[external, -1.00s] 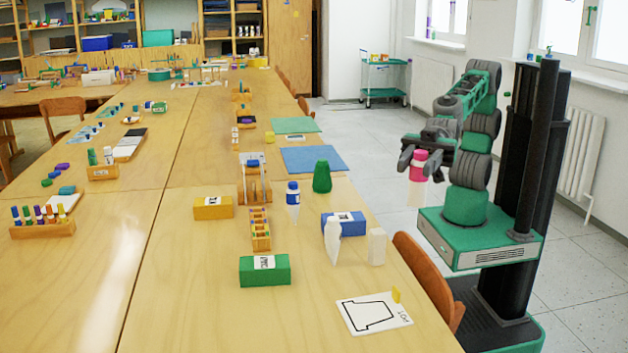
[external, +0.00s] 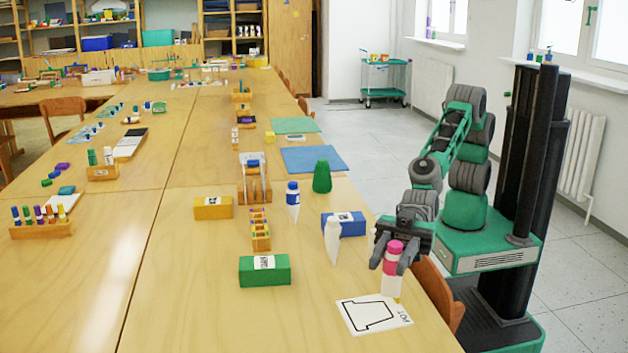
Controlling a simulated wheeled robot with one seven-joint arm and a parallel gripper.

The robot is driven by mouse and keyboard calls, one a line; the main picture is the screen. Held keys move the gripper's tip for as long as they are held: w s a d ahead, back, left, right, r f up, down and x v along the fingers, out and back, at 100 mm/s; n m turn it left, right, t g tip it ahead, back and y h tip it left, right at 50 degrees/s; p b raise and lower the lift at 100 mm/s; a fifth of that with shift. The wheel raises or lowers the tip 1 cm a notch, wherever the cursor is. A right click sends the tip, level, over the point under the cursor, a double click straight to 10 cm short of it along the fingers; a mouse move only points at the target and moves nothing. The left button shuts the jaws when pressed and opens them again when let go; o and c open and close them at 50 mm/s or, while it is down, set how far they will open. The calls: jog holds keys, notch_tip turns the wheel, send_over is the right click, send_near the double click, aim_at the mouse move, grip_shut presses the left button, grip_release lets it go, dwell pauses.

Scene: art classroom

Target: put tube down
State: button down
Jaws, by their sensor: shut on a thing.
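My gripper (external: 388,264) is shut on a tube (external: 392,283) with a pink top and a pale, translucent body. The tube is upright at the table's right edge, just behind the white card (external: 405,318) with a black outline and the letters POT. I cannot tell whether its bottom touches the table. The tube hides most of a small yellow piece at the card's back corner.
A white tapered bottle (external: 332,242) and a blue box (external: 350,223) stand left of my gripper. A green box (external: 264,270) lies further left. An orange chair (external: 437,290) is against the table's right edge. The tabletop left of the card is clear.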

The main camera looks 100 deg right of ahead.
aim_at(389, 277)
jog(key=shift+w+a+f, duration=0.25)
jog(key=shift+a+f, duration=0.05)
jog(key=shift+f, duration=0.1)
jog(key=shift+w+a+f+b, duration=0.15)
jog(key=shift+f+b, duration=0.15)
jog(key=shift+f, duration=1.45)
jog(key=shift+f, duration=0.2)
jog(key=c, duration=1)
grip_release()
jog(key=shift+r, duration=0.2)
jog(key=shift+d, duration=0.25)
jog(key=v, duration=0.7)
jog(key=shift+p, duration=0.3)
